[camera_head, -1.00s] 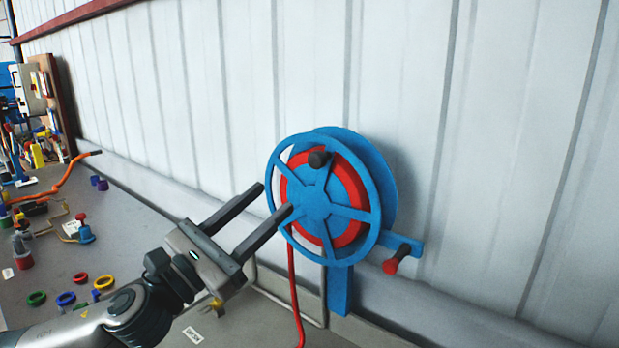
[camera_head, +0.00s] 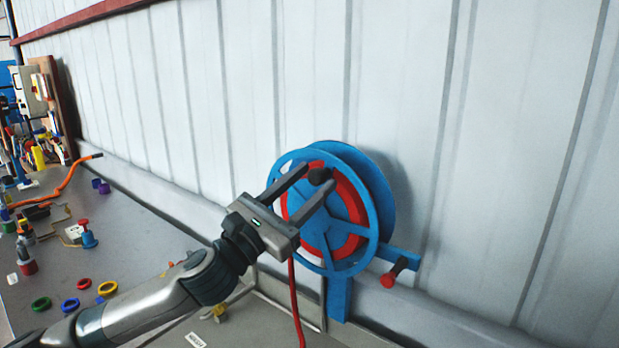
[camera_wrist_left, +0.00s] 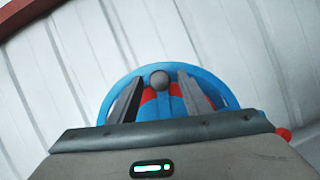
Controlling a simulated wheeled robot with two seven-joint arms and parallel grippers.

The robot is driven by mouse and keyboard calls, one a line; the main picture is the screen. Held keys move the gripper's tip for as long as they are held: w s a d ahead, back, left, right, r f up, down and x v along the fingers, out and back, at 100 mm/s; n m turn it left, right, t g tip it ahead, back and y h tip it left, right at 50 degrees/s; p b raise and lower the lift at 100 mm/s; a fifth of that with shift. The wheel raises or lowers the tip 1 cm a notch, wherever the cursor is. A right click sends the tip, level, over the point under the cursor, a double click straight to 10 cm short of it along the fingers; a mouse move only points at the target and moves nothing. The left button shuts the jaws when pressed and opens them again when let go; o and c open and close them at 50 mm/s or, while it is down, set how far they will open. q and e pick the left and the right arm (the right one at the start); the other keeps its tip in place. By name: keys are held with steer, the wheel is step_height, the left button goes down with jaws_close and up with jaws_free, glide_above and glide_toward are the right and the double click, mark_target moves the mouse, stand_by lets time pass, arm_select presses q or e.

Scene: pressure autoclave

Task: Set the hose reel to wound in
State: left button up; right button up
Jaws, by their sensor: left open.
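The hose reel (camera_head: 372,205) is a blue spoked wheel with red hose (camera_head: 352,243) wound inside, standing against the wall on a blue post. A dark round crank knob (camera_head: 319,175) sits near the top of its front wheel. My left gripper (camera_head: 318,175) is open, with its two fingers reaching to either side of the knob. In the left wrist view the knob (camera_wrist_left: 160,80) shows between the open fingers, and contact cannot be told. A red-tipped lever (camera_head: 388,279) sticks out at the reel's lower right. My right gripper is not in view.
Red hose (camera_head: 296,305) hangs below the reel. Coloured rings (camera_head: 70,305), a blue fitting with a red knob (camera_head: 88,235) and an orange hose (camera_head: 62,185) lie on the grey bench at left. The corrugated wall (camera_head: 500,150) is close behind the reel.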

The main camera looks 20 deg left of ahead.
arm_select(q)
jaws_close()
